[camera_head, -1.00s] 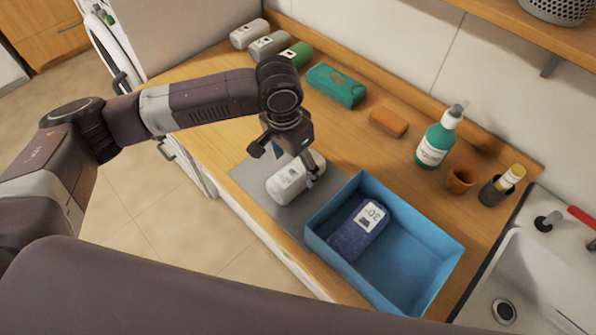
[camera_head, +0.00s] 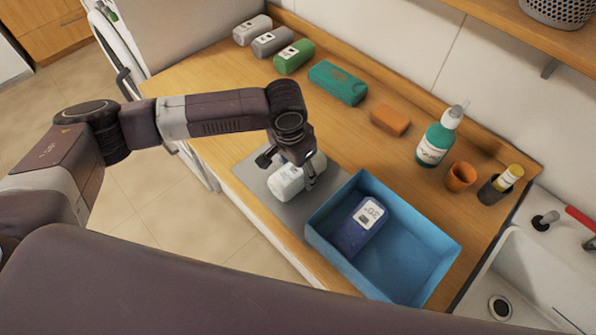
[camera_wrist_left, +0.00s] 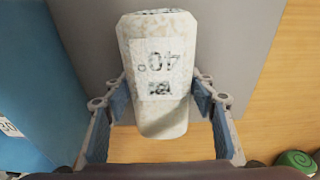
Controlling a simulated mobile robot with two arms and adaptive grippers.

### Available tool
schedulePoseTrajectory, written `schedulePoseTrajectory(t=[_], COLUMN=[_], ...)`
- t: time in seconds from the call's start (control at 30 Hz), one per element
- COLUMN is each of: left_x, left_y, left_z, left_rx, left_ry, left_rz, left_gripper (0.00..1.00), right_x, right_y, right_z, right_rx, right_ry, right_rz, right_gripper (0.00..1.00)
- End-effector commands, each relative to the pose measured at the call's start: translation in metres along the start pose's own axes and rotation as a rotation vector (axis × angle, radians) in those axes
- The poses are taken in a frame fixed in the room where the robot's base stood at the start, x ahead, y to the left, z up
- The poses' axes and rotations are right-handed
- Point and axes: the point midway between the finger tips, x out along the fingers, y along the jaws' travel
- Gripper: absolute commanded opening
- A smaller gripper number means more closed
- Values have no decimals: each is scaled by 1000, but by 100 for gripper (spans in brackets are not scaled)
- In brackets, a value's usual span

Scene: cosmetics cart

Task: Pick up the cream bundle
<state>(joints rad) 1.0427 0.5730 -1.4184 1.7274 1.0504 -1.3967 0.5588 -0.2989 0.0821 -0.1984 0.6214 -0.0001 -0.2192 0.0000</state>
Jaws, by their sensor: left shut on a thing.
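The cream bundle (camera_head: 288,183) is a rolled, pale speckled cloth with a square label, over the grey mat (camera_head: 258,184) beside the blue bin. My left gripper (camera_head: 288,171) is above it with its fingers on either side, and hides its middle. In the left wrist view, the cream bundle (camera_wrist_left: 160,105) lies between the two fingers of the left gripper (camera_wrist_left: 160,98), which is shut on it. Its label reads 40°. I cannot tell whether the bundle is clear of the mat. My right gripper is not in view.
The blue bin (camera_head: 420,247) holds a dark blue bundle (camera_head: 358,225). Grey and green (camera_head: 294,56) rolls, a teal bundle (camera_head: 338,82), an orange block (camera_head: 390,120), a green pump bottle (camera_head: 438,138) and an orange cup (camera_head: 461,176) stand along the back. A sink is at right.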

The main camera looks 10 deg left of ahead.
Motion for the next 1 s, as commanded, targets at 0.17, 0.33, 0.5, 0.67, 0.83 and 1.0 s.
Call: schedulePoseTrajectory(t=[0.17, 0.33, 0.5, 0.67, 0.83, 1.0], left_x=[-1, -1, -9, -30, -72, -123], left_y=[0, 0, 0, 0, -1, 0], left_z=[-1, -1, -2, -5, -11, -17], left_rx=[0, 0, 0, 1, 1, 1], left_ry=[2, 2, 3, 6, 8, 9], left_rz=[-1, -1, -1, -1, -2, -2], left_gripper=[16, 16, 16, 16, 16, 16], right_x=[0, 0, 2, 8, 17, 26], right_y=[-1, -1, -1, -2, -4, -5], right_z=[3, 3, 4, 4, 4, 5], right_rx=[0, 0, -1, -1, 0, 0], right_ry=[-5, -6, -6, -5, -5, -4], right_rz=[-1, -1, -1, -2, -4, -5], right_gripper=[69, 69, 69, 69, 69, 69])
